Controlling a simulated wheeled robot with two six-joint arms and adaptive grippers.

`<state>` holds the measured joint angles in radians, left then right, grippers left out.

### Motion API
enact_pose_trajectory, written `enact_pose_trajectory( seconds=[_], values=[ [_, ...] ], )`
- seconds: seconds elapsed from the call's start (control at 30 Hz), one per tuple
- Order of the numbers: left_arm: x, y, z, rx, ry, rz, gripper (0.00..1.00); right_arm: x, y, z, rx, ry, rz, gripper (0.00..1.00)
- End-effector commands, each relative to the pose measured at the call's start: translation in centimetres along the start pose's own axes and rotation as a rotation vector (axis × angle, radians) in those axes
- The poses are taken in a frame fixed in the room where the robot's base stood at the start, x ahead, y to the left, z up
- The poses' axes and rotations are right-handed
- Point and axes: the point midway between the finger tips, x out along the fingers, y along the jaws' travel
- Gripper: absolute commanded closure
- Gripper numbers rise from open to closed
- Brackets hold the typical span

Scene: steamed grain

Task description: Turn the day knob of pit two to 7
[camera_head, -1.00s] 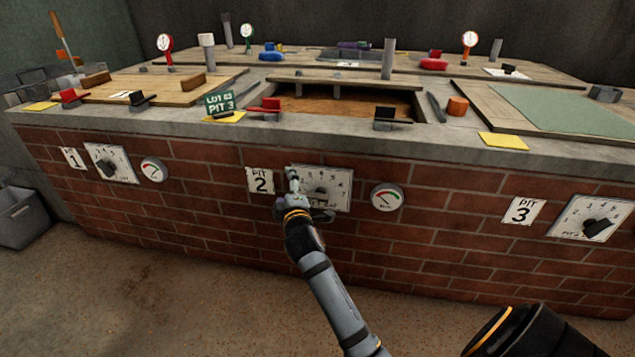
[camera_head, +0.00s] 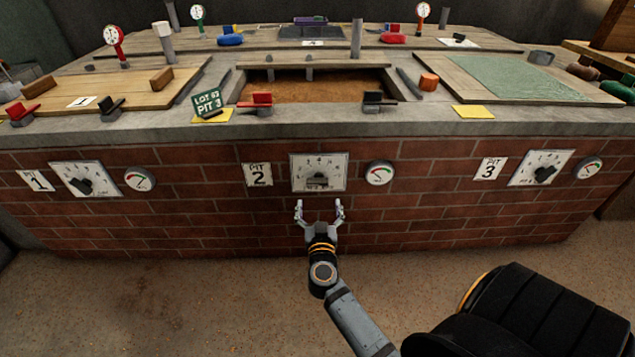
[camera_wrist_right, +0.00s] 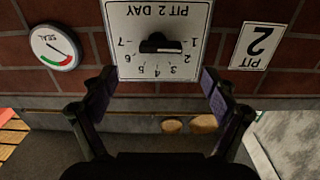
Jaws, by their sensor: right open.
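The pit two day dial is a white plate (camera_head: 338,163) on the brick front, right of the PIT 2 sign (camera_head: 257,174). Its black knob (camera_head: 317,180) sits at the plate's centre. In the right wrist view the plate (camera_wrist_right: 160,14) appears upside down. There the knob (camera_wrist_right: 160,44) lies level, along the line between 1 and 7; I cannot tell which end points. My right gripper (camera_head: 320,207) is open and empty, just below the plate in the head view. Its two fingers (camera_wrist_right: 158,86) spread apart in the wrist view, with the knob beyond them. My left gripper is not in view.
A round gauge (camera_head: 379,173) is right of the dial. The pit one dial (camera_head: 72,168) and pit three dial (camera_head: 556,158) are farther along the wall. The concrete ledge (camera_head: 300,127) overhangs above, with red (camera_head: 262,103) and black (camera_head: 378,101) handles.

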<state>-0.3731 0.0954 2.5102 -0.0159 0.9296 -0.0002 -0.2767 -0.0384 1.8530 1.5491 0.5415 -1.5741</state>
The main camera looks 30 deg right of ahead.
Motion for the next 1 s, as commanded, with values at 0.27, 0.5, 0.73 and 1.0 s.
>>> enact_pose_trajectory(
  seconds=[0.27,0.5,0.73,1.0],
  values=[
    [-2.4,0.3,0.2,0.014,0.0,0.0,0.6,5.8,-0.1,0.2,-0.001,0.007,-0.003,0.13],
    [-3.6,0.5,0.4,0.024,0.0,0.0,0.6,9.2,-0.1,0.1,-0.001,0.004,-0.003,0.13],
    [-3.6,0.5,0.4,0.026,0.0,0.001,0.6,9.8,-0.1,-0.1,-0.001,0.002,-0.003,0.13],
    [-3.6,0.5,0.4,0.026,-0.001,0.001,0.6,9.7,-0.1,-0.1,0.0,0.002,-0.003,0.35]
  ],
)
